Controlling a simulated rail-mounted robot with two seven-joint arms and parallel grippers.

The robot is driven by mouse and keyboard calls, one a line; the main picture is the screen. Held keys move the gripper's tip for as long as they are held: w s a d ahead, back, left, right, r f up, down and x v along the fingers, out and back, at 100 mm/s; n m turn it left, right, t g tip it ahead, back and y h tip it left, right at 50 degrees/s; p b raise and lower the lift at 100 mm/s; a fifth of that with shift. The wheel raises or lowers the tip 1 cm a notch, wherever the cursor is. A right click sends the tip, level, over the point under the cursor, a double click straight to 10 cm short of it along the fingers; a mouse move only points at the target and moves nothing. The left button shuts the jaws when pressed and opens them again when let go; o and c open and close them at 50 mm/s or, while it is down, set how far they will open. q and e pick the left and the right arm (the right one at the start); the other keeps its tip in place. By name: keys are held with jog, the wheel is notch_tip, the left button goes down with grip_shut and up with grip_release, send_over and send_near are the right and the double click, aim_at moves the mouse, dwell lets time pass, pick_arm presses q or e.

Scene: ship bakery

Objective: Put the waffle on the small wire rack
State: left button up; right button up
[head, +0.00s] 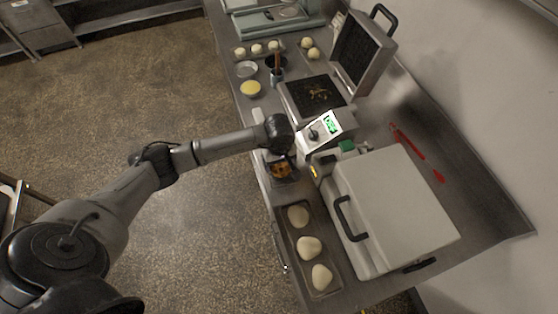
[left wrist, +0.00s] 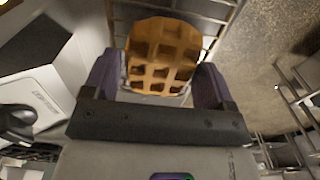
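The waffle (left wrist: 163,50) is golden brown with a square grid and fills the space between the two purple fingers of my left gripper (left wrist: 158,72). The fingers touch its opposite edges. In the head view the waffle (head: 282,170) shows just below my left wrist, at the counter's front edge. The small wire rack (left wrist: 205,28) shows behind the waffle, mostly covered by it. I cannot tell whether the waffle touches the wires. My right gripper is in neither view.
A black-plated waffle iron (head: 318,95) stands open behind. A large closed white appliance (head: 390,205) and a tray (head: 334,285) of dough pieces stand nearer. Red tongs (head: 418,153) lie along the wall side.

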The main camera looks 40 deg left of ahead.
pick_arm(q)
jog(key=shift+o, duration=1.3)
jog(key=shift+r, duration=0.1)
notch_tip(320, 180, up, 12)
jog(key=shift+d, duration=0.1)
